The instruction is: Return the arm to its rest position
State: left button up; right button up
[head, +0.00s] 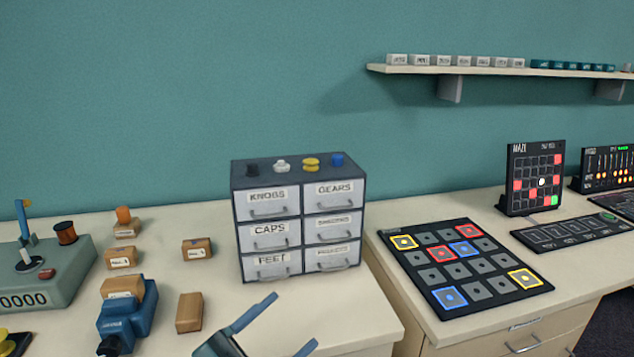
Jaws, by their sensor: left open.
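My left gripper (294,320) shows at the bottom edge of the head view, in front of the drawer cabinet (300,215). Its two blue fingers are spread apart, with nothing between them. The fingers are in front of the cabinet in the picture and show no contact with it. Most of the left arm is cut off by the bottom edge. My right gripper is not in view.
Left on the table (350,320) are a grey-green counter machine (50,285), a blue vise-like device (128,318) and several wooden blocks, one being a plain block (190,312). A second table holds a black tile board (460,265) and a maze panel (535,177). A shelf (480,71) hangs above.

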pick_arm(q)
jog(key=a+f+n+t+y, duration=0.3)
jog(key=a+f+n+y, duration=0.2)
jog(key=f+n+y, duration=0.55)
jog(key=s+a+f+n+g+y, duration=0.2)
jog(key=s+f+g, duration=0.1)
jog(key=s+f, duration=0.2)
jog(key=s+a+f+n+g+y+p, duration=0.1)
jog(key=s+a+f+n+g+y, duration=0.1)
jog(key=s+f, duration=0.4)
notch_tip(320, 180, down, 4)
jog(key=shift+a+r+n+g+y, duration=0.15)
jog(key=shift+n+g+y, duration=0.2)
jog(key=shift+n+g, duration=0.2)
